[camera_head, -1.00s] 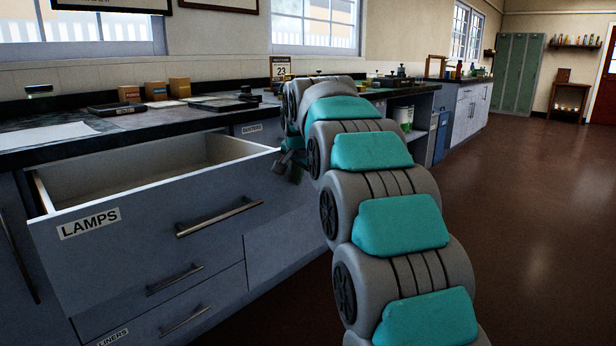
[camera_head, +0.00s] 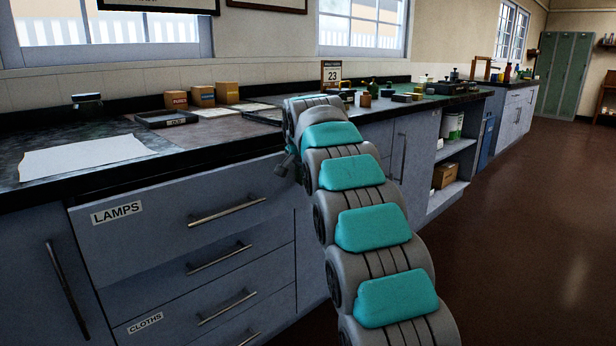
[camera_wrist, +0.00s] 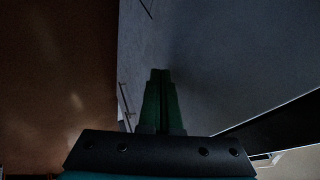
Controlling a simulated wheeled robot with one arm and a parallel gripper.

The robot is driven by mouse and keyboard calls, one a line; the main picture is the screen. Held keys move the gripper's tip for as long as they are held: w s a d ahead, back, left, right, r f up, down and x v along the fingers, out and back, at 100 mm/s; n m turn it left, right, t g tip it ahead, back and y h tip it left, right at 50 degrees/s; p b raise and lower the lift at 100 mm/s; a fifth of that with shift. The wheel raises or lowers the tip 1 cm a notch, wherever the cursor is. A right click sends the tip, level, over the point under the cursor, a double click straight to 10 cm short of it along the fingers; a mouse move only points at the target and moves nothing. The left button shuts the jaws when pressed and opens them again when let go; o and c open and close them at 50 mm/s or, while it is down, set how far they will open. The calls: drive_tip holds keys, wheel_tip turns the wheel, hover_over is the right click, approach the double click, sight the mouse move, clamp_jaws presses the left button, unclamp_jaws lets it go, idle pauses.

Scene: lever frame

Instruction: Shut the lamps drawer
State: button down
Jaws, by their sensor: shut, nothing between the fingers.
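The lamps drawer (camera_head: 170,222) is a wide grey-blue front with a white LAMPS label and a bar handle (camera_head: 228,211), under the dark counter. My gripper (camera_head: 284,168) is at the right end of the drawer front, largely hidden by my arm. In the wrist view the green fingers of my gripper (camera_wrist: 160,74) are together and empty, against a dim grey surface; contact cannot be told.
More drawers sit below, one labelled CLOTHS (camera_head: 145,323). The counter (camera_head: 95,187) holds a paper sheet (camera_head: 85,157), a black tray (camera_head: 166,118) and small boxes (camera_head: 203,96). An open shelf (camera_head: 447,190) stands to the right. The brown floor (camera_head: 520,240) at right is clear.

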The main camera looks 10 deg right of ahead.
sight(289, 173)
drive_tip(key=shift+w+a+p, duration=0.5)
drive_tip(key=shift+w+a, duration=0.2)
drive_tip(key=shift+w, duration=0.35)
drive_tip(key=shift+w+a+p, duration=0.5)
drive_tip(key=shift+w+a, duration=0.15)
drive_tip(key=shift+w, duration=0.35)
drive_tip(key=shift+f, duration=0.1)
